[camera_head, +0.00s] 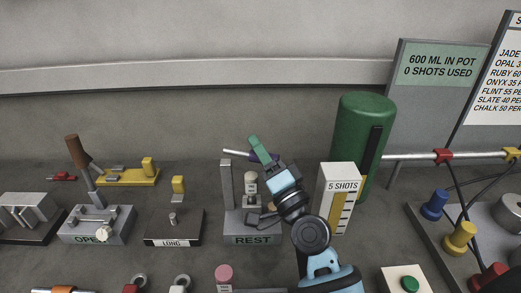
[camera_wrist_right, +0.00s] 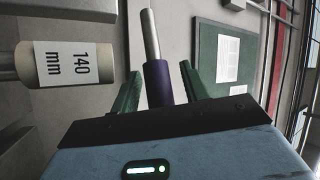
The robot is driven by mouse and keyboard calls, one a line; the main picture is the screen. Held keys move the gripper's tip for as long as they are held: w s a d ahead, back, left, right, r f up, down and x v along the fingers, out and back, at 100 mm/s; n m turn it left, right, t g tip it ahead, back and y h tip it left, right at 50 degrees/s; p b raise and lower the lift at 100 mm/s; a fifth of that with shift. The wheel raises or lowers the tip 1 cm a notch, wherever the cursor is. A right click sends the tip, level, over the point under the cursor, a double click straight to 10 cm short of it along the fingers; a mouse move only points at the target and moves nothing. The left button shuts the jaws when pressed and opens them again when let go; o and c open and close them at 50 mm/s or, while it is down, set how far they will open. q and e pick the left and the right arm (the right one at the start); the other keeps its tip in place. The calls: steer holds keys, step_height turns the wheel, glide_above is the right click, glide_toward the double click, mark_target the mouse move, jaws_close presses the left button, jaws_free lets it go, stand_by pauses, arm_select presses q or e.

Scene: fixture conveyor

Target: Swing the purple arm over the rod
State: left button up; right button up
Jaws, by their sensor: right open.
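The purple arm (camera_wrist_right: 158,85) shows in the right wrist view as a purple sleeve with a bare metal end, between the two green fingers of my right gripper (camera_wrist_right: 160,88). The fingers are apart, with gaps visible beside the sleeve. In the head view my right gripper (camera_head: 262,150) is at the top of the grey REST fixture (camera_head: 252,240), and the arm's pale end (camera_head: 233,152) sticks out left of the fingers. A cream cylinder (camera_head: 251,183) stands below; a cream cylinder marked 140 mm (camera_wrist_right: 65,62) shows in the wrist view. I cannot tell which piece is the rod. My left gripper is out of view.
A white 5 SHOTS box (camera_head: 338,185) and a green cylinder (camera_head: 362,135) stand close right of my right arm. The LONG block (camera_head: 172,228) and OPEN fixture (camera_head: 97,225) stand to the left. A wall is behind.

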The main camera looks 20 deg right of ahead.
steer(key=shift+w, duration=0.15)
jaws_close()
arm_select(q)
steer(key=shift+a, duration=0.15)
